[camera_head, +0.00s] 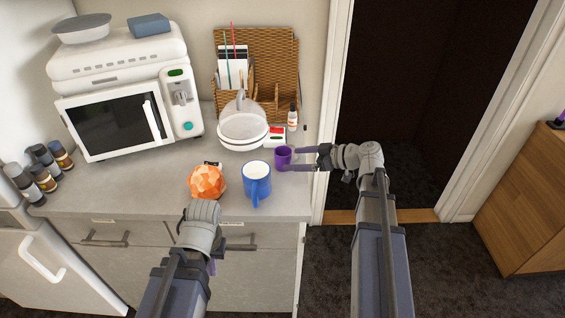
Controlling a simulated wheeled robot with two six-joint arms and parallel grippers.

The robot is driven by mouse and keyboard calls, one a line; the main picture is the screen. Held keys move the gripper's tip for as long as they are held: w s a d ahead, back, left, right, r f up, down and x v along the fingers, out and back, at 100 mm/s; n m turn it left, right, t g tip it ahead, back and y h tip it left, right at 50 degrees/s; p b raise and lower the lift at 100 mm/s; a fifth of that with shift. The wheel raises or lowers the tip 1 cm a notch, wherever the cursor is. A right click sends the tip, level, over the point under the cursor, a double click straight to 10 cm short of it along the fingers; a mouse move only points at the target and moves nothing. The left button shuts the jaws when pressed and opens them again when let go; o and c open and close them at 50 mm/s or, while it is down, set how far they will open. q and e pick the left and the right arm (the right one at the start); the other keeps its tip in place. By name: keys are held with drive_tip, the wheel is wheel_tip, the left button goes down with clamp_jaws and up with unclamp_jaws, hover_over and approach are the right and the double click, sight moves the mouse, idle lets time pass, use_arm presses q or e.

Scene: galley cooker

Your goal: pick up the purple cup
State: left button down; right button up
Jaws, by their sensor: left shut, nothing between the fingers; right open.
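The purple cup (283,154) stands upright near the right end of the grey counter. My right gripper (294,159) reaches in from the right and is open. Its two fingertips are at the cup's right side; I cannot tell whether they touch it. My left gripper (212,266) is low in front of the counter, by the drawer fronts. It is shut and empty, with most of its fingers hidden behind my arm.
A blue mug (257,181) with a white inside stands left of the cup, beside an orange faceted ball (207,181). Behind are a domed white dish (243,127), a small bottle (293,117) and a microwave (118,120). The counter's right edge is close to the cup.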

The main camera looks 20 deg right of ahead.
sight(290, 159)
drive_tip(key=b+x, duration=0.1)
drive_tip(key=x, duration=0.4)
drive_tip(key=shift+s+a+b, duration=0.2)
drive_tip(key=shift+a+b, duration=0.1)
drive_tip(key=shift+b, duration=0.1)
drive_tip(key=shift+r, duration=0.1)
drive_tip(key=c, duration=1.5)
